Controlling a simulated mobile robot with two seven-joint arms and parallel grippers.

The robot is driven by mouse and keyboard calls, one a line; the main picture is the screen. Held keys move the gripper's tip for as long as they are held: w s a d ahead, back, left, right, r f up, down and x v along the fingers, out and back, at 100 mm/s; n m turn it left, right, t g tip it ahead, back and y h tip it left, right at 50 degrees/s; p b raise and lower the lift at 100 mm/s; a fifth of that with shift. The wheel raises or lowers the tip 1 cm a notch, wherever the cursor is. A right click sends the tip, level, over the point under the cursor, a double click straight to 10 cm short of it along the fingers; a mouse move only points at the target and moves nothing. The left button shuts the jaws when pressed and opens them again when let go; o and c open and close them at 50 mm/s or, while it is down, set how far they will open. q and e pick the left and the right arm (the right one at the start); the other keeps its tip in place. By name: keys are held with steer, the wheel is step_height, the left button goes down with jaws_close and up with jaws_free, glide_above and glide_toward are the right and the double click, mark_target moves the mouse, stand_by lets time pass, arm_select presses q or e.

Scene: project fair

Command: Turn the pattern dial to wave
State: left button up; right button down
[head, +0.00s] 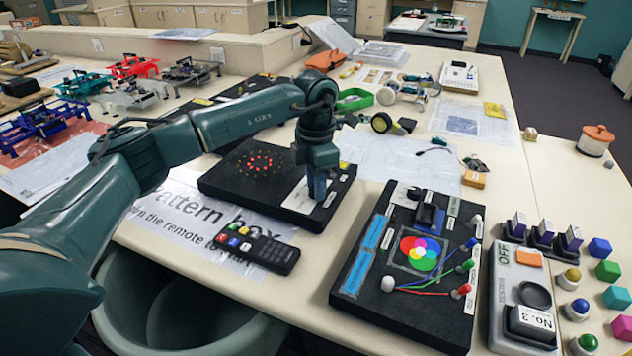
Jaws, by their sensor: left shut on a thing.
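The pattern box (222,184) is a flat black box on the table in the middle of the head view. Red lights on its top form a rough ring (260,162), with dimmer dots around them. A white label panel (296,199) is on the box's right part. My left gripper (317,194) points down onto this panel and is shut on the dial, which the fingers hide. The dial's pointer and the wave mark cannot be read. My right gripper is not in view.
A black remote (257,250) lies in front of the box on a printed sheet (180,228). A colour-circle board (350,283) with knobs and wires stands close on the right. Small drones and parts crowd the left and back.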

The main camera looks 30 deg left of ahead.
arm_select(q)
steer(key=o, duration=1)
step_height(320, 180, up, 13)
steer(key=b, duration=0.1)
steer(key=shift+r, duration=0.15)
